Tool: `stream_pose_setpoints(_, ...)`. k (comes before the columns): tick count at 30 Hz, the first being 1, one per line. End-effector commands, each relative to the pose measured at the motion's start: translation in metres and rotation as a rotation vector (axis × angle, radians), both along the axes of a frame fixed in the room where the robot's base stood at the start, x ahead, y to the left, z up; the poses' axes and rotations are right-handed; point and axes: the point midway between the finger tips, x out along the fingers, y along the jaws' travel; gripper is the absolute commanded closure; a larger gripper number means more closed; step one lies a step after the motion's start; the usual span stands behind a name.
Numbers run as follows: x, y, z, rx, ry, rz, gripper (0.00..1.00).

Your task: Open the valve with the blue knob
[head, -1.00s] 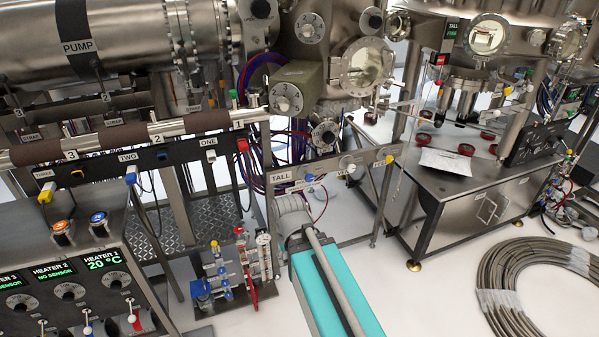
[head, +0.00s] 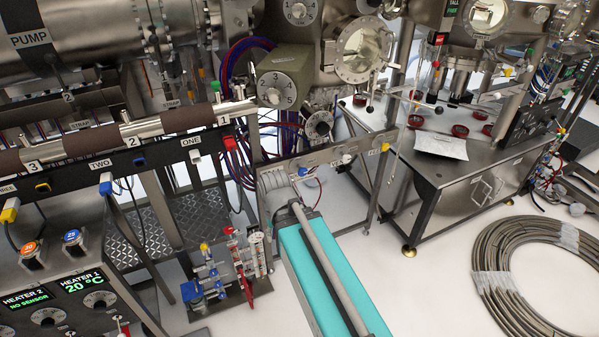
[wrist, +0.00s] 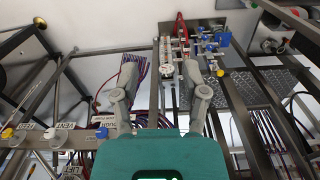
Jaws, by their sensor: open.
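A blue knob (head: 303,171) sits on the metal valve panel (head: 328,158), left of a white knob (head: 347,159) and a yellow knob (head: 385,147). In the wrist view the blue knob (wrist: 101,133) is at lower left, with the white knob (wrist: 50,133) and yellow knob (wrist: 8,133) further left. My gripper (wrist: 161,72) is open, with two grey fingers apart and nothing held between them. The blue knob lies left of the left finger and apart from it.
A small manifold (head: 232,262) with blue and red parts stands on the floor, showing beyond the fingers in the wrist view. A heater box (head: 60,300) is at lower left. A steel cabinet (head: 450,215) and hose coil (head: 500,275) are right. White floor is clear between.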

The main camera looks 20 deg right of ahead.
Motion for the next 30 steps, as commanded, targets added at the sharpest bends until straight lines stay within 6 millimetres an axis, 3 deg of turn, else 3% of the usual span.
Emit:
stream_pose_setpoints(6,0.0,0.0,0.0,0.0,0.0,0.0,0.41)
stream_pose_setpoints(12,0.003,0.001,-0.005,0.016,-0.011,-0.018,0.05)
stream_pose_setpoints(20,0.025,-0.001,-0.032,0.141,-0.091,-0.167,0.05)
stream_pose_setpoints(30,0.086,0.001,-0.072,0.501,-0.258,-0.586,0.05)
